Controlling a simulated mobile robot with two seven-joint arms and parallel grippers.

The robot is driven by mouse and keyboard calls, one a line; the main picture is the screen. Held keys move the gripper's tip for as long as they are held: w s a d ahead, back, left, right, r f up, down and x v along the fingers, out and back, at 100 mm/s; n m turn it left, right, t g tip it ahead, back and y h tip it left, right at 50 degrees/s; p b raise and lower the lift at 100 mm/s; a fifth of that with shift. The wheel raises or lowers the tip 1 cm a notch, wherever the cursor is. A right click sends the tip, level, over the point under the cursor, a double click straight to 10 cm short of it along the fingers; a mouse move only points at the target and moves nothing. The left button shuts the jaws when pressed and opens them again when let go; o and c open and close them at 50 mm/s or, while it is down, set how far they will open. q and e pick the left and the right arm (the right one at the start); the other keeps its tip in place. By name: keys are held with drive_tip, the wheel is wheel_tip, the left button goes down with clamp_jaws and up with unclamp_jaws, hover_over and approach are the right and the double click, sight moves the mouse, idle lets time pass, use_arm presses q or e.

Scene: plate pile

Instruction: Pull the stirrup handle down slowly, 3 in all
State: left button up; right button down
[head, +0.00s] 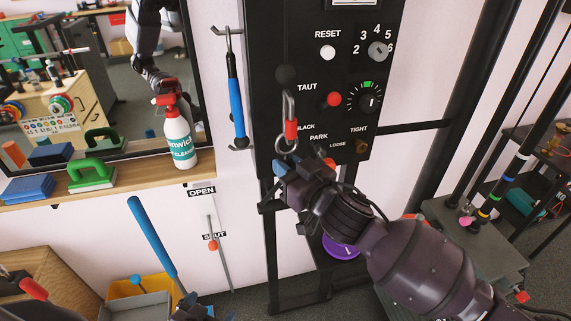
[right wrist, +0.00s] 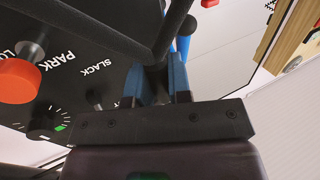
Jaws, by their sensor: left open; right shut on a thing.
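My right gripper (head: 298,172) is at the front of the black machine panel (head: 310,90), just under a metal ring (head: 286,141) on a red-and-silver clip (head: 290,118). In the right wrist view its blue fingers (right wrist: 157,88) are shut on the stirrup handle, whose dark bars (right wrist: 97,24) spread out in a V beyond them. In the head view the handle is largely hidden behind the gripper. My left gripper (head: 188,308) is open at the bottom edge, partly cut off, well away from the handle.
The panel bears a white reset button (head: 327,52), a number selector (head: 378,51), a red TAUT light (head: 334,99) and a dial (head: 369,98). A blue-gripped rod (head: 236,105) hangs left of it. A shelf (head: 120,185) holds a spray bottle (head: 179,138). A blue rod (head: 152,235) rises below.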

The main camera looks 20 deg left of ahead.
sight(287, 155)
drive_tip(key=shift+f, duration=0.2)
drive_tip(key=shift+f+b, duration=0.35)
drive_tip(key=shift+f, duration=0.45)
drive_tip(key=shift+r+p, duration=1.1)
drive_tip(key=shift+r, duration=0.3)
drive_tip(key=shift+r+p, duration=1.05)
drive_tip(key=shift+r, duration=0.1)
